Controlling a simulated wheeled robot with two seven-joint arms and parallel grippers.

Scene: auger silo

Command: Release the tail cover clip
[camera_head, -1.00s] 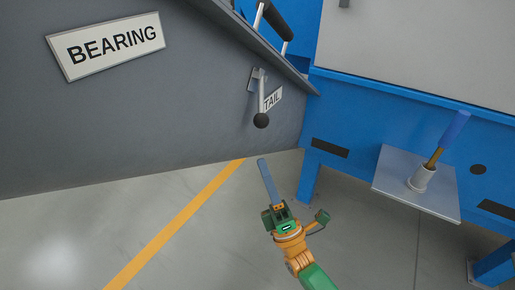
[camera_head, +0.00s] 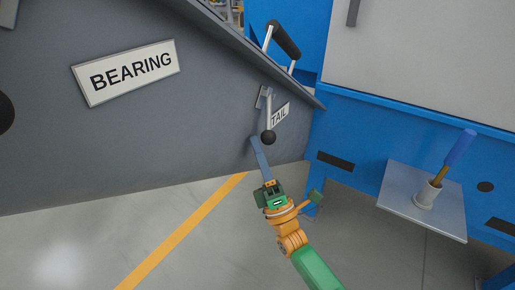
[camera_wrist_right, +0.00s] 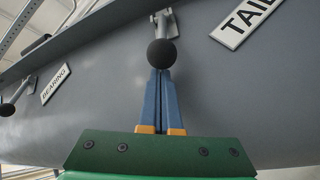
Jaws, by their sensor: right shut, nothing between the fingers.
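The tail cover clip (camera_head: 269,112) is a grey metal lever with a black ball knob at its lower end, on the dark grey casing beside the TAIL label (camera_head: 281,114). In the right wrist view the clip's black knob (camera_wrist_right: 162,53) is straight ahead of the fingertips. My right gripper (camera_head: 256,142) is shut and empty, its blue fingers together just below and left of the knob. My left gripper is not in view.
A BEARING label (camera_head: 126,72) is on the casing, and another clip (camera_wrist_right: 15,97) shows in the wrist view. A black-gripped handle (camera_head: 284,40) is above. A small shelf (camera_head: 440,215) with a blue-handled tool (camera_head: 458,150) is at right.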

